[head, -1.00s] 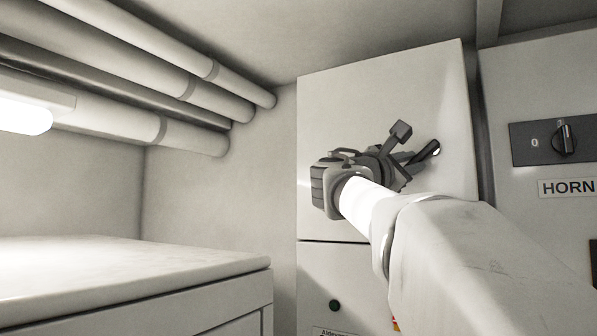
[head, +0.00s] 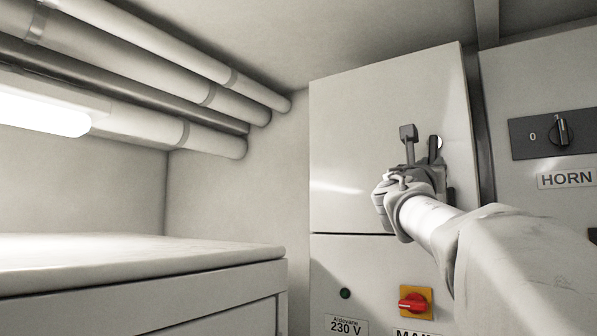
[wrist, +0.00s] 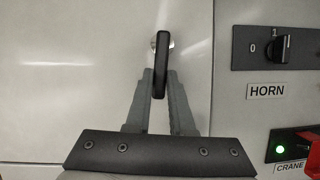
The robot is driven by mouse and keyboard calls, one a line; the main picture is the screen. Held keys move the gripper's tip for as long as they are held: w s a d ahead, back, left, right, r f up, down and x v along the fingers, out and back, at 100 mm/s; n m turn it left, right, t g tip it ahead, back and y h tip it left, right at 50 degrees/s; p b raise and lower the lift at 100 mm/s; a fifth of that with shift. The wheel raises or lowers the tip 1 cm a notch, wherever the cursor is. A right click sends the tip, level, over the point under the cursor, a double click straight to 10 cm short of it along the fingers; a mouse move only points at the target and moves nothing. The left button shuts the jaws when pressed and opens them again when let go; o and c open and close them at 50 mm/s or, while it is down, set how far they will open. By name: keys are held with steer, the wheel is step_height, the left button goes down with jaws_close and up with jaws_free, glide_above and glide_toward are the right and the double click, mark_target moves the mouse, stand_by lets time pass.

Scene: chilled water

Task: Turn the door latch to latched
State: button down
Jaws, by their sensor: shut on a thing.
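The door latch is a dark handle on a round shiny hub, mounted on a pale cabinet door (head: 360,150). In the wrist view the latch handle (wrist: 161,62) hangs straight down from its hub, upright in the picture. My gripper (wrist: 160,82) has one finger on each side of the handle's lower part and is shut on it. In the head view the latch handle (head: 434,152) shows near the door's right edge, also close to vertical. My gripper's fingers are mostly hidden there behind the wrist.
To the right is a panel with a HORN label (head: 567,180) and a rotary switch (head: 561,131). Below the door are a red switch (head: 412,302) and a dark button (head: 345,293). A counter (head: 140,254) stands at left under pipes (head: 150,60).

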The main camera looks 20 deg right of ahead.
steer(key=shift+s+d+f+n+t, duration=0.1)
steer(key=shift+d+n+t, duration=0.05)
steer(key=shift+n, duration=0.35)
steer(key=shift+s+d+n+t, duration=0.1)
steer(key=shift+n+t, duration=0.05)
steer(key=shift+n, duration=0.35)
steer(key=shift+y, duration=0.3)
steer(key=c, duration=0.8)
jaws_free()
